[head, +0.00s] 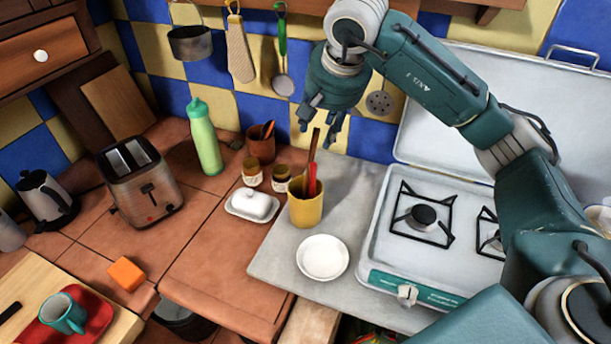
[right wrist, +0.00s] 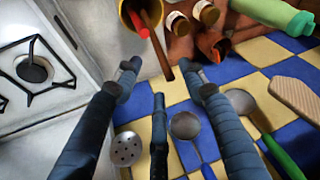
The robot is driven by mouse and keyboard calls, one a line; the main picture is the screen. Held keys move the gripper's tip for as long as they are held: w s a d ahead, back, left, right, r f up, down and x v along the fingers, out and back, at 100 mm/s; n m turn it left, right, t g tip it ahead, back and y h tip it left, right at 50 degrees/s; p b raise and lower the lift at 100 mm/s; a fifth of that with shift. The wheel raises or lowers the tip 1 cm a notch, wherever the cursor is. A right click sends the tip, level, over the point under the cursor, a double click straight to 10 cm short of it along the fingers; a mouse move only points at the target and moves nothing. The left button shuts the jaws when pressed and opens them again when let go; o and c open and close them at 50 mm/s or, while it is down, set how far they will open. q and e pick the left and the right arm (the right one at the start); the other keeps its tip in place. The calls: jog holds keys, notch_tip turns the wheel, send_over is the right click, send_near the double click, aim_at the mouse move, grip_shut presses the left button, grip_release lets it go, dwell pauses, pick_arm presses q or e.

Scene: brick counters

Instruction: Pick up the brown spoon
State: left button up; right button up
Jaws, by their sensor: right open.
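The brown spoon (head: 315,146) stands in a yellow cup (head: 306,211) on the grey counter, its brown handle pointing up beside a red utensil (head: 312,182). Its lower part is hidden in the cup. My right gripper (head: 324,124) is open and empty, fingers pointing down, close to the top of the handle. In the right wrist view the handle (right wrist: 155,42) ends between the spread fingertips (right wrist: 160,78); I cannot tell whether any finger touches it. My left gripper is not in view.
A white gas stove (head: 420,250) stands right of the cup. A white bowl (head: 322,257) sits in front of it. A butter dish (head: 252,204), jars (head: 252,171) and a green bottle (head: 205,140) stand to its left. Utensils, including a skimmer (head: 379,102), hang on the tiled wall behind.

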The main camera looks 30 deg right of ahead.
aim_at(316, 145)
jog(key=p+x, duration=0.1)
jog(key=x, duration=0.2)
jog(key=p+x, duration=0.1)
jog(key=x, duration=0.2)
jog(key=p+x, duration=0.2)
jog(key=x, duration=0.1)
jog(key=shift+w+d, duration=0.1)
jog(key=shift+d, duration=0.15)
jog(key=shift+w+f, duration=0.25)
jog(key=shift+f, duration=0.3)
grip_shut()
